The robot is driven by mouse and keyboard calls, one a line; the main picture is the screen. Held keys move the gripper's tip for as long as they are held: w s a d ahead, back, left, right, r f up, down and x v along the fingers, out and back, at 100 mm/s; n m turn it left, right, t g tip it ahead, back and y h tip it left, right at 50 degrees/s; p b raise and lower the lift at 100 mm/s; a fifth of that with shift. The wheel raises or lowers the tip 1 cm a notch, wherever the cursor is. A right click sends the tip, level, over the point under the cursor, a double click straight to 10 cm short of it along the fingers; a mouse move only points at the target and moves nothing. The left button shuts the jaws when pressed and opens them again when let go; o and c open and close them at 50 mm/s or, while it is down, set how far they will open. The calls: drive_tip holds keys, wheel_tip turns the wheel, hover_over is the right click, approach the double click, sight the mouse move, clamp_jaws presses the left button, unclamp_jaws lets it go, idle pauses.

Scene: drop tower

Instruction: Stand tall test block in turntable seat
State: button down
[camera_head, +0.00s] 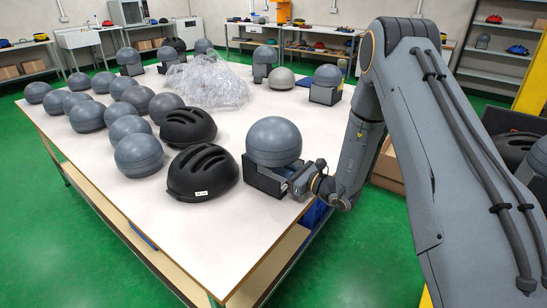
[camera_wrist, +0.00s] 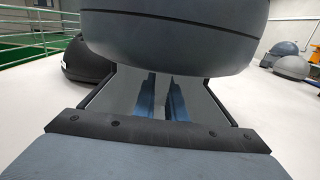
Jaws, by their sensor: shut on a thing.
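A grey ball-shaped block (camera_head: 273,142) sits on a dark squared base (camera_head: 262,178) near the right edge of the white table; I take it as the tall test block. My gripper (camera_head: 296,180) is low at the base's right side, shut on the block's lower part; the exact grip spot is partly hidden. In the wrist view the block's rounded underside (camera_wrist: 175,35) fills the top, above the two blue-grey fingers (camera_wrist: 161,98). Whether the base is clear of the table I cannot tell. I cannot make out a turntable seat in either view.
Two black helmets (camera_head: 202,172) stand close left of the block. Several grey balls (camera_head: 138,153) fill the table's left side. Clear plastic wrap (camera_head: 207,80) and more based blocks (camera_head: 327,85) stand behind. A yellow post (camera_head: 535,75) rises at far right.

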drive_tip(key=shift+f, duration=0.35)
drive_tip(key=shift+f, duration=0.1)
drive_tip(key=c, duration=2.2)
unclamp_jaws()
drive_tip(key=shift+f, duration=0.15)
drive_tip(key=o, duration=0.4)
